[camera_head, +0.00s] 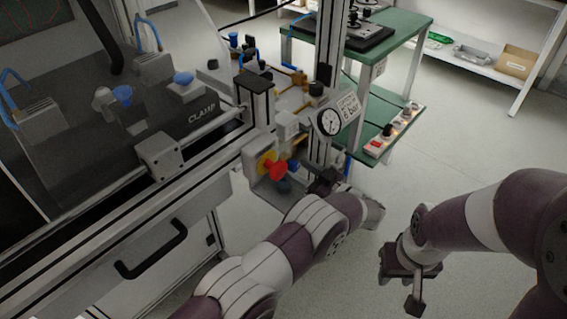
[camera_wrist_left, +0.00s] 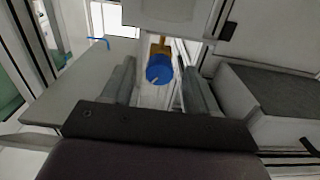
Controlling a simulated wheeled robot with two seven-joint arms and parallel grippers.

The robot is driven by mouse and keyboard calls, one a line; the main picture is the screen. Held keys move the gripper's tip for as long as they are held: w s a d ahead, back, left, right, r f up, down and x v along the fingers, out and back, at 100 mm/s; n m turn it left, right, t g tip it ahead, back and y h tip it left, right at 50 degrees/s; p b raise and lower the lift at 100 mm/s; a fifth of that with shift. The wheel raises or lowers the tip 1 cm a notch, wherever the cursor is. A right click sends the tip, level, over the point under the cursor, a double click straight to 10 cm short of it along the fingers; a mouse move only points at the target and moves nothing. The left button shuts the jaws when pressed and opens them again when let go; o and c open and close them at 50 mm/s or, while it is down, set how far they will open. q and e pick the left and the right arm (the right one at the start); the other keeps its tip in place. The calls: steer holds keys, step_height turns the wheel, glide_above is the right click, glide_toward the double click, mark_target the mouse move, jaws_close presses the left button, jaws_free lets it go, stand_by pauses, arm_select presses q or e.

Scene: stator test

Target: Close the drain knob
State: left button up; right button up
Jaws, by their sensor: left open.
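A blue knob (camera_wrist_left: 158,68) on a brass-coloured fitting shows in the left wrist view, between the two fingers of my left gripper (camera_wrist_left: 157,62) in the picture. The fingers are apart, with a gap on each side of the knob. In the head view my left gripper (camera_head: 325,182) is beside the valve unit, at its right. A small blue part (camera_head: 293,165) shows there, next to a red knob (camera_head: 276,170) on a yellow plate. I cannot tell if it is the same blue knob. My right gripper (camera_head: 408,282) hangs over the floor, far from the unit; its fingers are unclear.
A round gauge (camera_head: 329,121) sits just above my left gripper. The metal machine frame (camera_head: 226,140) with a clear cover stands at left.

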arm_select(q)
steer(key=shift+w+a, duration=0.15)
arm_select(e)
steer(key=shift+w+a, duration=0.2)
steer(key=shift+a, duration=0.15)
arm_select(q)
steer(key=shift+r, duration=0.1)
steer(key=c, duration=1)
steer(key=shift+c, duration=0.2)
steer(key=m, duration=1)
steer(key=shift+m, duration=0.3)
arm_select(e)
steer(key=shift+r, duration=0.1)
